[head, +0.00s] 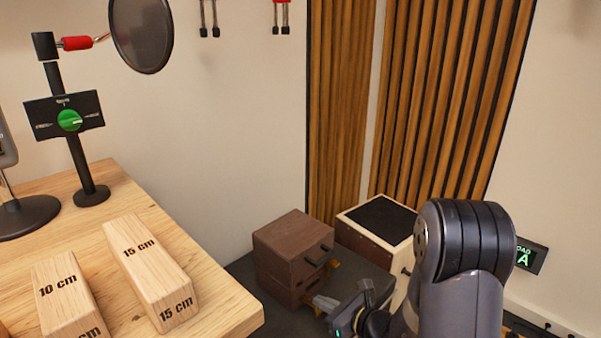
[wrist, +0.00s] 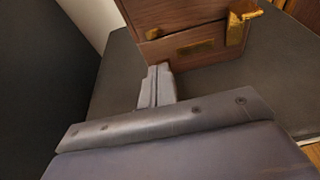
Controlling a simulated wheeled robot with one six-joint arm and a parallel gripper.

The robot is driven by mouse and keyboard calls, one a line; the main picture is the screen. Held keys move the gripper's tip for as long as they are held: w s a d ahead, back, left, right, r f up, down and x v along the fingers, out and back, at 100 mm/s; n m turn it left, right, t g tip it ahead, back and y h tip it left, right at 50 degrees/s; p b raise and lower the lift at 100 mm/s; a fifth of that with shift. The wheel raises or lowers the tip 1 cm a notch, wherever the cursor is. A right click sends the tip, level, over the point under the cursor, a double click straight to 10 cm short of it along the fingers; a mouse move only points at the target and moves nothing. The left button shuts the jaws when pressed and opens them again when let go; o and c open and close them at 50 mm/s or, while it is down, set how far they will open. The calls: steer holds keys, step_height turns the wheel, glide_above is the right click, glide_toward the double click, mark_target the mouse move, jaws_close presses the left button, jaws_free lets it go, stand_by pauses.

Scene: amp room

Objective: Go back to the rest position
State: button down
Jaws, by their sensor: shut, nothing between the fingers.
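My gripper (wrist: 157,85) is shut and empty in the wrist view, its two fingers pressed together. It points at the lower front of a brown wooden box (wrist: 188,22) with a drawer and brass-coloured fittings. In the head view my gripper (head: 322,304) is low in the middle, partly hidden by my own wrist and arm. It is close in front of the same brown box (head: 283,245); I cannot tell whether the fingertips touch it.
A pale box with a black top (head: 378,216) stands right of the brown box on a dark surface (wrist: 115,75). A wooden table (head: 225,290) at left holds marked blocks (head: 150,272) and a stand with a green knob (head: 70,120). A lit sign (head: 530,256) is on the right wall.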

steer(key=shift+w+a+f, duration=0.2)
steer(key=shift+w+a, duration=0.1)
steer(key=shift+a, duration=0.05)
steer(key=shift+w+a+r+p, duration=0.1)
steer(key=shift+r+p, duration=0.2)
steer(key=shift+r, duration=0.05)
steer(key=shift+f, duration=0.1)
